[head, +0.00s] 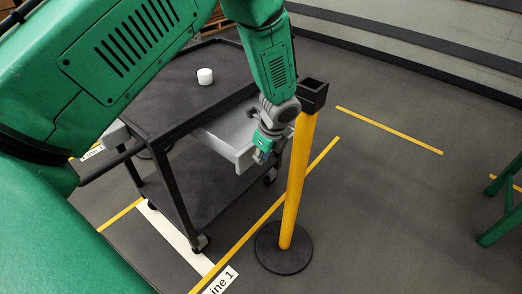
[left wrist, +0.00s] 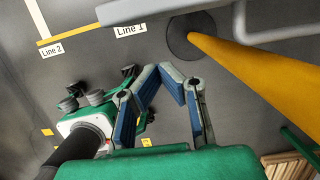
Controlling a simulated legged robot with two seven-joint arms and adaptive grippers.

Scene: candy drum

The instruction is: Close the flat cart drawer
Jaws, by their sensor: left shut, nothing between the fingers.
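The black cart (head: 165,125) stands at centre left in the head view. Its flat grey drawer (head: 228,137) sticks out from under the top, towards the yellow post. My left gripper (head: 262,156) is low at the drawer's outer end, between drawer and post; I cannot tell whether it touches the drawer. In the left wrist view the left gripper (left wrist: 158,70) shows its blue-padded fingers drawn together at the tips, with nothing between them. A pale grey edge (left wrist: 150,9), likely the drawer's, crosses the top of that view. My right gripper is in neither view.
The yellow post (head: 293,185) with a black round base stands right beside my left gripper; it also shows in the left wrist view (left wrist: 250,68). A white cylinder (head: 205,76) sits on the cart top. A green frame (head: 502,222) is at far right. Floor between is clear.

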